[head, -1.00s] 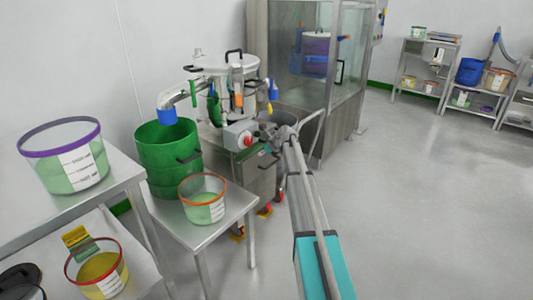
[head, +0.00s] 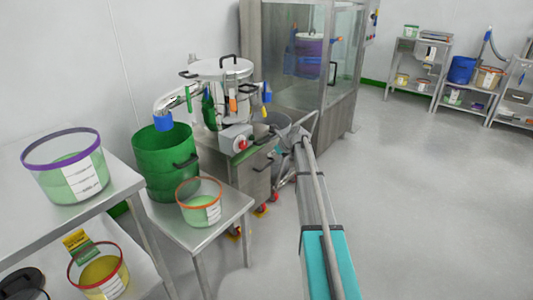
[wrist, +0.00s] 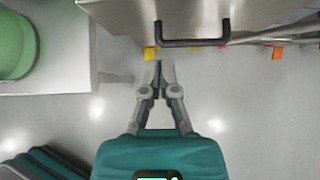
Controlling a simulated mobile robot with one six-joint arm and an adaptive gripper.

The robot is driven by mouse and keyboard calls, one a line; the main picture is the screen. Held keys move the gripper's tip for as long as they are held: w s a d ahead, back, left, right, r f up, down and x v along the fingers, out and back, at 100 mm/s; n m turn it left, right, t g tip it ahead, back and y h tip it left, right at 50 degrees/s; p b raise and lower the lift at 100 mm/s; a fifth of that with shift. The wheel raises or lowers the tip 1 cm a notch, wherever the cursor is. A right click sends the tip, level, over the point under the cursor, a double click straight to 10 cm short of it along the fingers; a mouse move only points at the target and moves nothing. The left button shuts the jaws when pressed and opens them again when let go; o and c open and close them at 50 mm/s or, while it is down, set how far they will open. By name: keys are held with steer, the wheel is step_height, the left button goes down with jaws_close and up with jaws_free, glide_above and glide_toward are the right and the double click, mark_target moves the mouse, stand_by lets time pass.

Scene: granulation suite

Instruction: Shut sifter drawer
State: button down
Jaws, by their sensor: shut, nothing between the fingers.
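The sifter (head: 222,80) stands by the wall in the head view, on a steel cabinet with red-and-yellow castors. A steel drawer (wrist: 165,12) spans the top of the wrist view, with a black U-shaped handle (wrist: 194,42) on its edge; the handle also shows in the head view (head: 264,166). How far the drawer stands out is hard to tell. My gripper (wrist: 159,66) is shut and empty. Its fingertips are just in front of the drawer, slightly left of the handle in the wrist view, with no clear contact. In the head view my arm largely hides it.
A green drum (head: 167,160) and an orange-rimmed tub (head: 199,207) stand left of the sifter, the tub on a low steel table (head: 225,232). A glass-walled cabinet (head: 308,70) stands behind. The floor to the right is open.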

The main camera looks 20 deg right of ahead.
steer(key=shift+p+v, duration=1)
steer(key=shift+v, duration=0.85)
steer(key=s+a, duration=0.4)
steer(key=a, duration=0.3)
steer(key=shift+s+f+b, duration=0.25)
steer(key=shift+f+b, duration=0.05)
steer(key=shift+f, duration=0.1)
steer(key=b, duration=0.7)
glide_toward(242, 167)
steer(key=x, duration=0.3)
steer(key=f+x, duration=0.1)
steer(key=x, duration=0.1)
steer(key=shift+s+d+f, duration=0.1)
steer(key=shift+s, duration=0.15)
steer(key=shift+w+a, duration=0.5)
steer(key=shift+w, duration=0.2)
